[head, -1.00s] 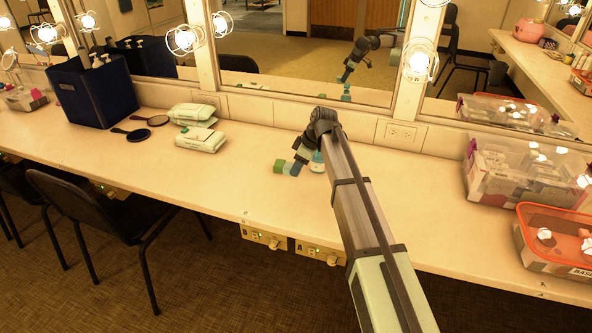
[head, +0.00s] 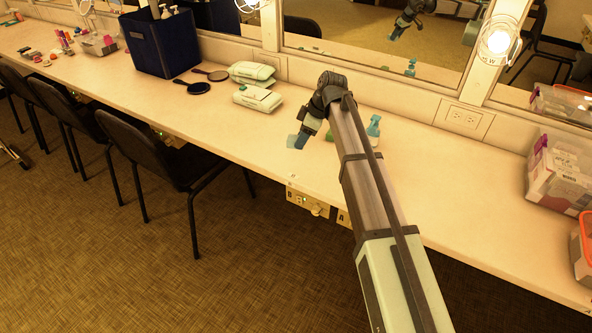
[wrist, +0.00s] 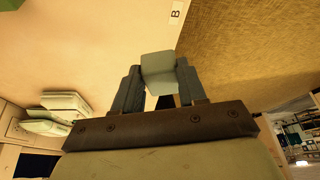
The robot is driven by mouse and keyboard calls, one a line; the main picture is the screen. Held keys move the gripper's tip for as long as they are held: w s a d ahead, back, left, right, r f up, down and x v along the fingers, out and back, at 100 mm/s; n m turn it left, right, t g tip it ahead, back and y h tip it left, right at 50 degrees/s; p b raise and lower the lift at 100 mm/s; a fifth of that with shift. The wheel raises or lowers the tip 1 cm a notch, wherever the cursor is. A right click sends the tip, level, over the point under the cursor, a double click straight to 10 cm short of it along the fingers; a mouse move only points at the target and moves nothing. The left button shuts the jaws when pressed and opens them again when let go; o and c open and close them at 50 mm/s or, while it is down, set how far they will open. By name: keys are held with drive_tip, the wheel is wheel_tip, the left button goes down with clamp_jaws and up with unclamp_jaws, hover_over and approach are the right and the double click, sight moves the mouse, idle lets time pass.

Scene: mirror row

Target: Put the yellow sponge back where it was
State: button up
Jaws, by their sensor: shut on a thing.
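My gripper (head: 300,138) is near the front edge of the counter, left of the spray bottle (head: 373,127). In the wrist view my gripper (wrist: 160,82) is shut on a pale grey-green block (wrist: 158,66), which may be the sponge. The block shows at the fingertips in the head view (head: 293,141). It does not look yellow in this light, and I see no clearly yellow sponge. In the wrist view the block shows against the counter and carpet; its height over the counter is hard to tell. My arm hides part of the counter near the bottle.
Two white-green packs (head: 257,98) lie left of my gripper, with dark hand mirrors (head: 192,87) and a navy bin (head: 160,42) beyond. A clear box (head: 560,172) stands at right. A chair (head: 170,150) stands below the front edge. Counter between packs and gripper is clear.

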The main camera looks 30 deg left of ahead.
drive_tip(key=shift+s+d+f+n, duration=0.1)
drive_tip(key=shift+s+f+n, duration=0.1)
drive_tip(key=shift+n, duration=0.2)
drive_tip(key=shift+f, duration=0.3)
wheel_tip(320, 180, down, 9)
drive_tip(key=shift+f, duration=0.1)
drive_tip(key=o, duration=1.1)
drive_tip(key=v, duration=1.2)
drive_tip(key=shift+w, duration=0.2)
